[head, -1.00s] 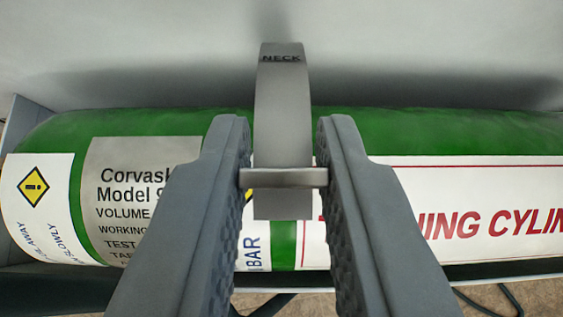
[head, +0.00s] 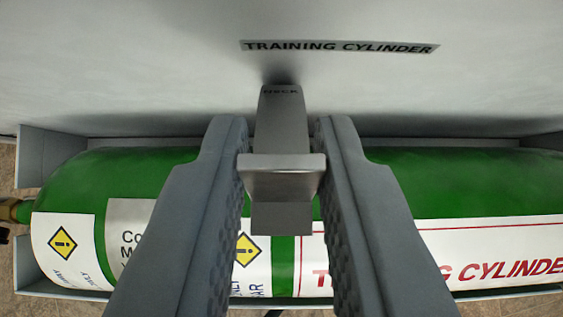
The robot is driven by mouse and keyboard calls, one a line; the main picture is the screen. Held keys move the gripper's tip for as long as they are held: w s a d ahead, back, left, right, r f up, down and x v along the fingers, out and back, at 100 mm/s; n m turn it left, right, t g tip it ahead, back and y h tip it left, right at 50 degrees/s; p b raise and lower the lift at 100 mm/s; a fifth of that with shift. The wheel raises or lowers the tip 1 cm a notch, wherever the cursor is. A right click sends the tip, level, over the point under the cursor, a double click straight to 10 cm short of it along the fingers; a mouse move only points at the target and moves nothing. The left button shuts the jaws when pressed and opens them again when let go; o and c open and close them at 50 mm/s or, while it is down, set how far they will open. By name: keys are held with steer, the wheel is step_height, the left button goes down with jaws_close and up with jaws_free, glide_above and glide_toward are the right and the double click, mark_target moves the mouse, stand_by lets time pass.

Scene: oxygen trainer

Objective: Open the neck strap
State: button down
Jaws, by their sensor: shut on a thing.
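The neck strap (head: 283,122) is a grey band marked NECK at its far end, by the back panel. It reaches forward over the green cylinder (head: 450,190). A metal crossbar (head: 282,178) sits across its near end, with a short grey tail below it. My gripper (head: 282,165) is shut on the crossbar, one finger at each end. The strap's near end appears raised off the cylinder, though the gap beneath it is hidden. The fingers hide parts of the cylinder and its labels.
The cylinder lies in a grey tray (head: 48,150) with raised end walls. The pale back panel (head: 130,60) rises behind it, lettered TRAINING CYLINDER. A brass-coloured fitting (head: 20,211) shows at the cylinder's left end. Tan floor shows at the lower left.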

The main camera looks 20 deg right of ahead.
steer(key=shift+r, duration=0.2)
steer(key=c, duration=1.3)
jaws_free()
steer(key=v, duration=1.7)
steer(key=shift+s, duration=0.2)
